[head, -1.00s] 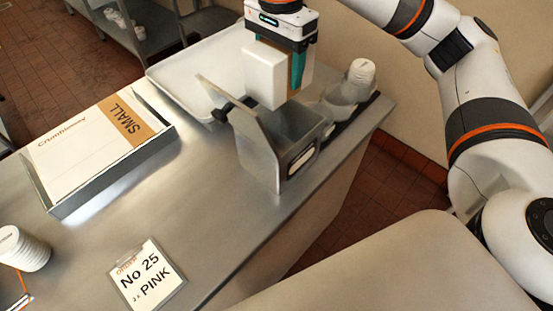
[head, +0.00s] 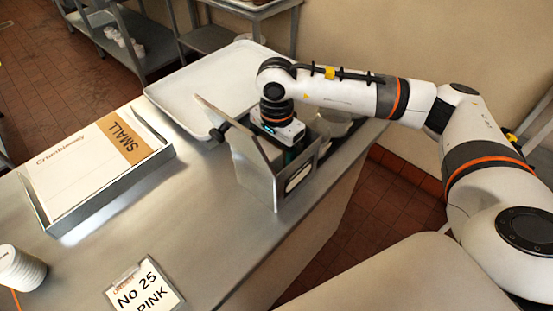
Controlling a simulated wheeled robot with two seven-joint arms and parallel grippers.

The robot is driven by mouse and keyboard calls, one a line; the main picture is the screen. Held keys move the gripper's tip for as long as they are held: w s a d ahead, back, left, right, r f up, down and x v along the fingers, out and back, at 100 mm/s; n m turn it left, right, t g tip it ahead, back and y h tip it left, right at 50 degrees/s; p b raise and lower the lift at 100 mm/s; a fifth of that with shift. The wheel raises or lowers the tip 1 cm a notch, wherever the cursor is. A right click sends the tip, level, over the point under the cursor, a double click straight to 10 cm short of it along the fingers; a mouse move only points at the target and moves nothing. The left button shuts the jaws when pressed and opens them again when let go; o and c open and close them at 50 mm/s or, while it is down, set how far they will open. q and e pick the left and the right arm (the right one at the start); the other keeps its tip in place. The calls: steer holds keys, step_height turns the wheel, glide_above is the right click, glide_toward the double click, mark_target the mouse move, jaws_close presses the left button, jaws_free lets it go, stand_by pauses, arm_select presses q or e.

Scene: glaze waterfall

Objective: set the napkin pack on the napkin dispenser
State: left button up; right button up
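The napkin dispenser (head: 252,168) is a grey metal box with a tall slanted side and a slotted front, standing near the counter's right edge. My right gripper (head: 280,134) points down into its open top. Its fingers are almost wholly hidden by the dispenser's walls, so I cannot tell whether they are open or shut. The white napkin pack with a brown band is not visible now; the dispenser walls and my gripper cover the place where it could be. My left gripper is not in view.
A white tray (head: 185,84) lies behind the dispenser. A box lid marked SMALL (head: 85,168) in a metal holder lies at left. The counter's middle (head: 190,210) is clear.

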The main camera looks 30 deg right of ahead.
step_height(320, 180, down, 4)
steer(key=shift+f+p, duration=0.15)
steer(key=shift+p, duration=0.4)
steer(key=shift+f, duration=0.3)
steer(key=o, duration=1.1)
steer(key=shift+o, duration=0.2)
steer(key=shift+r, duration=0.25)
step_height(320, 180, up, 11)
steer(key=b, duration=0.3)
steer(key=shift+r, duration=0.4)
